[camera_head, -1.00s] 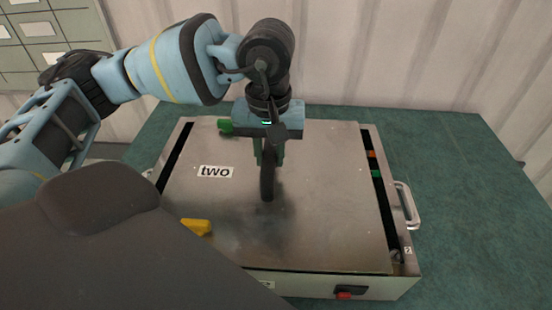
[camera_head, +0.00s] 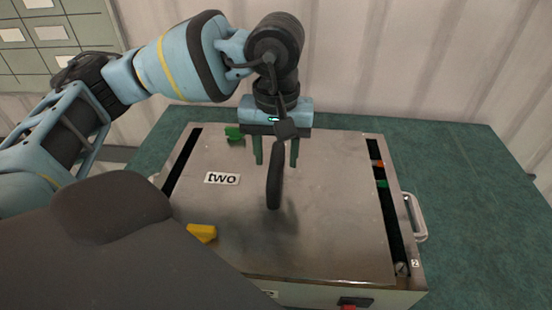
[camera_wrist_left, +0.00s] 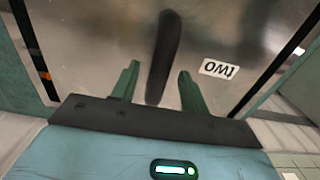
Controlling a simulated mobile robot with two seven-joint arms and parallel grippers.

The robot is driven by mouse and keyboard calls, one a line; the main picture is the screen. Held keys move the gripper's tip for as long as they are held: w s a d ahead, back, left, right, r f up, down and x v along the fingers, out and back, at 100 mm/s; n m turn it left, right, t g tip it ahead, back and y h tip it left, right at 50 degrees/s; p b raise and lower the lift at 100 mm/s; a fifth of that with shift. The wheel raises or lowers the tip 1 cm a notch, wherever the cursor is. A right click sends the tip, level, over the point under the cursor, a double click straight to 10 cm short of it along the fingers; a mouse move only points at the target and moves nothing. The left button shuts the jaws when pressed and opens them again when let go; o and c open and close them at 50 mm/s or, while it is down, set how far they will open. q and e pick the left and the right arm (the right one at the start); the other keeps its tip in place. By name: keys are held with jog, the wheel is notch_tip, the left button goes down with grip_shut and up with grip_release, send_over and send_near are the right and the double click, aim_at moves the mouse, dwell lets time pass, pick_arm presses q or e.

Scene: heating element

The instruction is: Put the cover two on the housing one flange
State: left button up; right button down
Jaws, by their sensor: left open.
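Cover two (camera_head: 325,230) is a flat grey metal plate labelled "two", with a dark bar handle (camera_head: 274,188). It lies over a metal housing (camera_head: 310,288), with dark gaps along the left and right sides. I cannot tell whether this is housing one; its front label is partly hidden. My left gripper (camera_head: 276,158) is open above the cover, with its green fingers on either side of the handle's far end. The left wrist view shows the handle (camera_wrist_left: 165,50) between the spread fingers, with space on both sides. My right gripper is not in view.
A green piece (camera_head: 234,134) is at the cover's far left, and a yellow piece (camera_head: 202,232) at its near left. A side handle (camera_head: 416,217) sticks out on the right. A red switch (camera_head: 350,303) is in front. The green tabletop (camera_head: 475,220) at right is clear.

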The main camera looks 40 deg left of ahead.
pick_arm(q)
notch_tip(320, 180, up, 10)
jog(key=shift+f, duration=0.15)
jog(key=shift+f, duration=0.1)
dwell(0.6)
